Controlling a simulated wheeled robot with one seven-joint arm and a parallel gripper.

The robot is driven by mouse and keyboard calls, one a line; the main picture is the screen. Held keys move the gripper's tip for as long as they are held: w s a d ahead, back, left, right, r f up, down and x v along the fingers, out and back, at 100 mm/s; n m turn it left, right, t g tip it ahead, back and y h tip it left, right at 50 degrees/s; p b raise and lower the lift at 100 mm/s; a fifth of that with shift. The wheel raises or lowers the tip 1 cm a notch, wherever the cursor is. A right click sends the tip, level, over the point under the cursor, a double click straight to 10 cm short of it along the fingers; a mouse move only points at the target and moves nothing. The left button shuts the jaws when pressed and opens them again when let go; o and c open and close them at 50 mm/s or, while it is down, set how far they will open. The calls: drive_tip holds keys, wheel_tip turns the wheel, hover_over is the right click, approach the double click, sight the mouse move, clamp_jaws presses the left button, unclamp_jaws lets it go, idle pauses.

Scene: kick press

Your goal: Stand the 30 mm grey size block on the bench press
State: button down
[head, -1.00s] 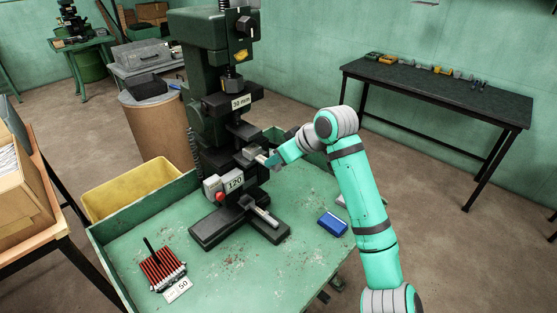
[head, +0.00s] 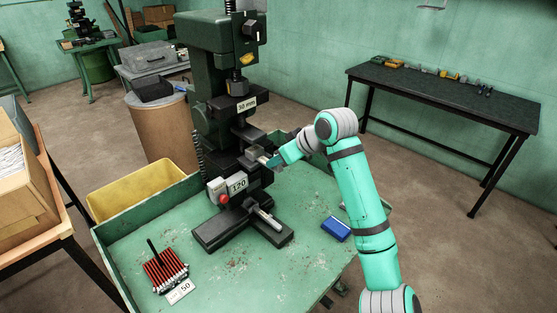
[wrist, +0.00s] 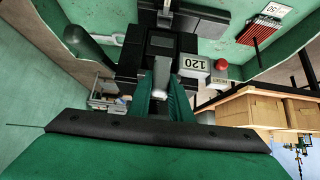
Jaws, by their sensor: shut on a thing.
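The bench press (head: 222,115) is a dark green and black machine on a green bench, with a "30 mm" label on its head. My gripper (head: 266,160) reaches in from the right, beside the press's middle, below that label. It is shut on a small grey block, seen between the fingers in the wrist view (wrist: 162,72). In the wrist view the block's far end is in front of a black part of the press (wrist: 161,42). I cannot tell whether the block touches the press.
A red knob (head: 224,199) and a "120" plate (head: 238,185) are close by at the press's front. A blue box (head: 336,228) and a rack of red pieces (head: 165,268) lie on the bench top (head: 245,275). A yellow bin (head: 140,188) stands behind left.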

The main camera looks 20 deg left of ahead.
drive_tip(key=shift+f, duration=0.1)
drive_tip(key=c, duration=1.9)
unclamp_jaws()
drive_tip(key=shift+a, duration=0.1)
drive_tip(key=o, duration=0.4)
drive_tip(key=shift+c, duration=0.2)
drive_tip(key=v, duration=0.7)
drive_tip(key=shift+s, duration=0.15)
